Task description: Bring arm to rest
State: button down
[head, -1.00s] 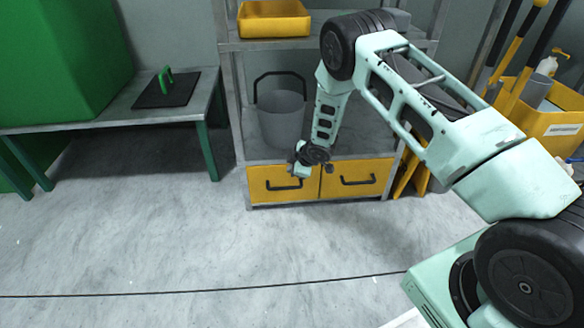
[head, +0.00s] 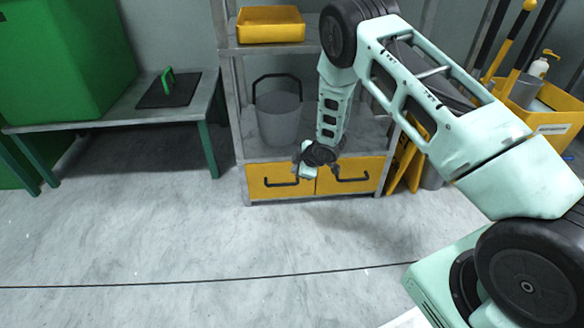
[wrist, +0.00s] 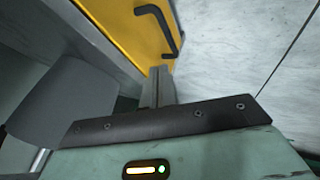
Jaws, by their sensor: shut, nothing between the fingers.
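My gripper (head: 307,174) hangs at the end of my folded arm, in front of the yellow drawers of the shelf unit. It is small in the head view. In the wrist view the fingers (wrist: 158,86) are together with nothing held between them, with a yellow drawer front and its black handle beyond them. My arm reaches up from the lower right, bends at a high elbow and drops down to the gripper.
The metal shelf (head: 233,120) holds a grey bucket (head: 280,120) and a yellow tray (head: 270,25). A low table (head: 110,112) with a black lid (head: 168,92) stands left. A yellow bin (head: 545,118) stands right. The floor (head: 180,235) in front is clear.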

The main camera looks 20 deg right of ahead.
jog(key=shift+p+v, duration=0.7)
jog(key=shift+v, duration=1.5)
jog(key=s+a+r+m+g, duration=0.1)
jog(key=s+a+r+m, duration=0.1)
jog(key=s+a+r, duration=0.65)
jog(key=s+a+r+m+g, duration=0.25)
jog(key=a+r, duration=0.35)
jog(key=r, duration=0.5)
jog(key=s+a+r+g+h, duration=0.1)
jog(key=s+r, duration=0.3)
jog(key=s, duration=0.6)
jog(key=s+r+m+g+p, duration=0.1)
jog(key=s+r, duration=0.3)
jog(key=s, duration=0.5)
jog(key=s+a+r+g+h, duration=0.15)
jog(key=s+r, duration=0.25)
jog(key=s, duration=0.6)
notch_tip(320, 180, up, 38)
jog(key=p, duration=3.8)
jog(key=shift+w, duration=0.25)
jog(key=shift+f+y, duration=0.15)
jog(key=shift+y, duration=0.1)
